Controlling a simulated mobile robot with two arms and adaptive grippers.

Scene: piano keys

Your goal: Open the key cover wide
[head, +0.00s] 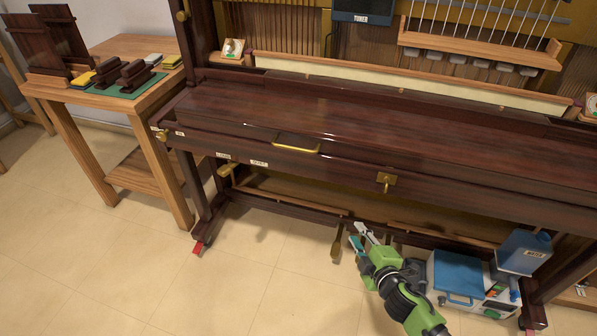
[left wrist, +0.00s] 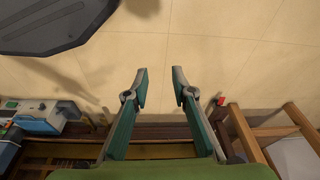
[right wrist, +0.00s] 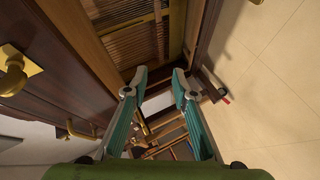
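The dark red-brown key cover (head: 250,112) lies shut across the piano. A brass handle (head: 297,144) sits on its front edge. A brass latch or lock plate (head: 386,180) is on the front face, right of the handle. My right gripper (head: 362,238) is open and empty, below and apart from the front of the piano. In the right wrist view, brass hardware (right wrist: 16,72) shows at the left edge, outside the fingers. My left gripper (left wrist: 160,76) is open and empty, pointing at bare floor; it is not in the head view.
A wooden side table (head: 110,52) with tools and blocks stands at the left. A shelf (head: 480,47) hangs above.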

